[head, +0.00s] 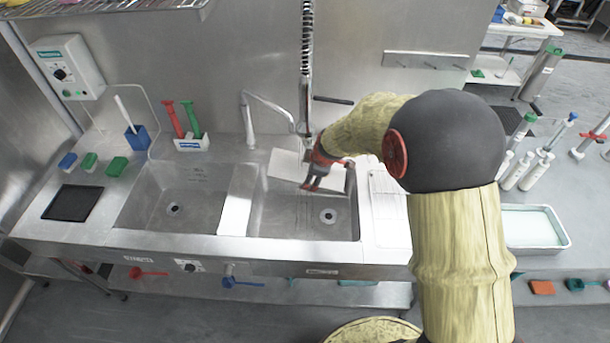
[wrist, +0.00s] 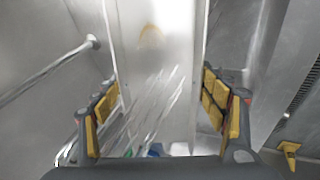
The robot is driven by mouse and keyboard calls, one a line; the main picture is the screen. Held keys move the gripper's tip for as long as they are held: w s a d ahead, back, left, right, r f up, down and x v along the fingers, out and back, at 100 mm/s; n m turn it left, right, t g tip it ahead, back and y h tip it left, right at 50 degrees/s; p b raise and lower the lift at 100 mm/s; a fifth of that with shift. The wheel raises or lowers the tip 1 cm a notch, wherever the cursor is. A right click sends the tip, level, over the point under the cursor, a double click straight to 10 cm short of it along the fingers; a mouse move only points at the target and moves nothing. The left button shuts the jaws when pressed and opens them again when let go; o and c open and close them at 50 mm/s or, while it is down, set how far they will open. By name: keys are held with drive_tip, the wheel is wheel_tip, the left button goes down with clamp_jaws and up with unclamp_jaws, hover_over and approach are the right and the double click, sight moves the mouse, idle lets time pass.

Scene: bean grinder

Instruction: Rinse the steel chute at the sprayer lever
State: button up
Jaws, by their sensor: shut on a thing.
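The steel chute (head: 287,168) is a pale, flat-looking metal piece held tilted over the right sink basin (head: 270,222). My gripper (head: 314,178) is shut on it. In the wrist view the chute (wrist: 155,65) lies between the two yellow-padded fingers of my gripper (wrist: 160,112). A brownish curved mark (wrist: 150,32) shows on its surface. White streaks like running water cross the chute. The sprayer (head: 307,60) hangs on a coiled hose just above my gripper, with a dark lever (head: 333,100) sticking out to the right. Its nozzle is partly hidden by my gripper.
A tap (head: 249,118) stands behind the basins. The left basin (head: 175,200) is empty. Red and green brushes (head: 183,120) stand in a white holder at the back. A white ribbed drainboard (head: 388,205) lies right of the sink, and a water-filled tray (head: 533,228) farther right.

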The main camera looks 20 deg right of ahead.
idle(0.4)
drive_tip(key=shift+a, duration=0.5)
drive_tip(key=shift+d+b, duration=0.6)
drive_tip(key=shift+b, duration=0.35)
drive_tip(key=shift+a, duration=0.15)
drive_tip(key=shift+a, duration=0.45)
drive_tip(key=shift+d+b, duration=0.6)
drive_tip(key=shift+b, duration=0.2)
drive_tip(key=shift+a, duration=0.2)
drive_tip(key=shift+a, duration=0.4)
drive_tip(key=shift+s, duration=0.1)
